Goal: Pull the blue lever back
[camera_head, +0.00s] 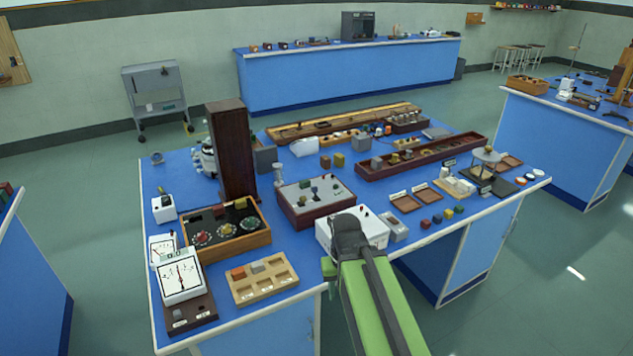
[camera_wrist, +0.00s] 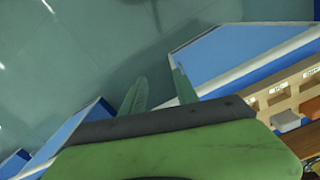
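A box with a pale grey top and dark red sides (camera_head: 318,212) stands mid-bench in the head view. Several small levers stick up from its top. One of them looks blue (camera_head: 314,190), but it is too small to see its tilt clearly. My gripper (camera_wrist: 160,76) shows two green fingers spread apart with nothing between them in the wrist view. They are over the floor beside the bench's front edge, away from the lever box. In the head view my green arm hides most of the gripper. The lever box is not in the wrist view.
A white box (camera_head: 340,228) stands right of the lever box, close behind my arm. A wooden compartment tray (camera_head: 262,291) lies at the front edge, also in the wrist view (camera_wrist: 272,101). A tall dark wooden cabinet (camera_head: 232,150) and a dial panel (camera_head: 246,243) stand to the left.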

